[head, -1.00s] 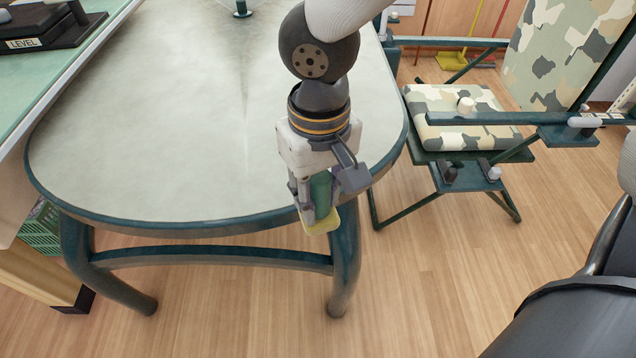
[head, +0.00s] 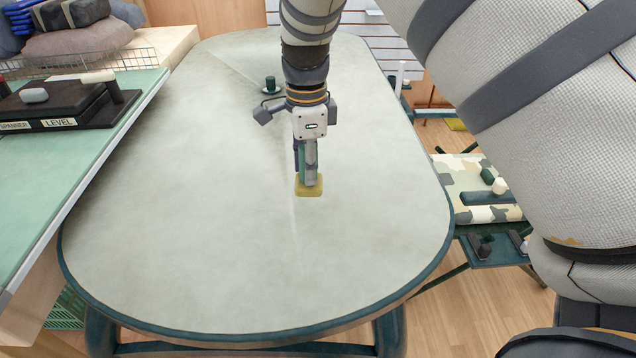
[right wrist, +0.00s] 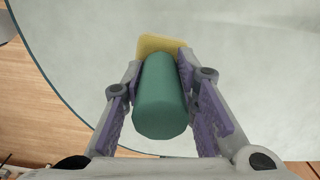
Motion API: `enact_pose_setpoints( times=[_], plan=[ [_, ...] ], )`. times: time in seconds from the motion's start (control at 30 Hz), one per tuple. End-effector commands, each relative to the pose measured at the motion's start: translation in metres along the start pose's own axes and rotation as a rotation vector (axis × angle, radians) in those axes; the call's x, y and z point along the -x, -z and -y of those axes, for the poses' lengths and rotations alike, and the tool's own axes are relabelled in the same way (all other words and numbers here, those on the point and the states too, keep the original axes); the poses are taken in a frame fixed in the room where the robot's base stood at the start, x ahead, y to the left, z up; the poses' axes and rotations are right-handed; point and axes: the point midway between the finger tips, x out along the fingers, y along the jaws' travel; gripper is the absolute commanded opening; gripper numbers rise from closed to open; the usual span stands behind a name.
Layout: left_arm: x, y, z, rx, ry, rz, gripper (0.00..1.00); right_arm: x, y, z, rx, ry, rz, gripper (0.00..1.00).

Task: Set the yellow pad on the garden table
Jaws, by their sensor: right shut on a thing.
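The yellow pad (head: 309,188) is a small flat block with a green cylindrical handle. My right gripper (head: 308,172) is shut on the handle, with the pad at the far end of it. In the right wrist view the green handle (right wrist: 160,100) lies between the two fingers, and part of the yellow pad (right wrist: 161,45) shows beyond it. The garden table (head: 180,210) has a pale grey oval top with a dark teal rim. The pad is over the middle of the tabletop; I cannot tell whether it touches. My left gripper is not in view.
A small dark green fitting (head: 270,86) stands on the tabletop behind the gripper. A green-topped bench (head: 95,160) with a black labelled holder (head: 60,108) is at the left. A camouflage chair (head: 463,172) stands at the right. The tabletop around the pad is clear.

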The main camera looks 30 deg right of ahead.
Motion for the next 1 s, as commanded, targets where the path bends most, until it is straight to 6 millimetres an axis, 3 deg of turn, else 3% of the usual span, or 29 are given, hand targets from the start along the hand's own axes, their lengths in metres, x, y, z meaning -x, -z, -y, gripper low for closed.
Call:
enact_pose_setpoints(
  times=[0.3, 0.7, 1.0],
  plan=[
    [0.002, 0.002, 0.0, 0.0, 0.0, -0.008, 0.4, 0.0, 0.0, 0.0, 0.01, 0.003, -0.002, 0.0],
    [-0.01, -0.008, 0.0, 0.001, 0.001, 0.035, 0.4, -0.054, 0.001, -0.001, 0.009, -0.006, -0.005, 0.0],
    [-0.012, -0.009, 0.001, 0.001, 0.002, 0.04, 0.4, -0.062, 0.0, -0.001, 0.01, 0.0, -0.003, 0.0]
  ],
)
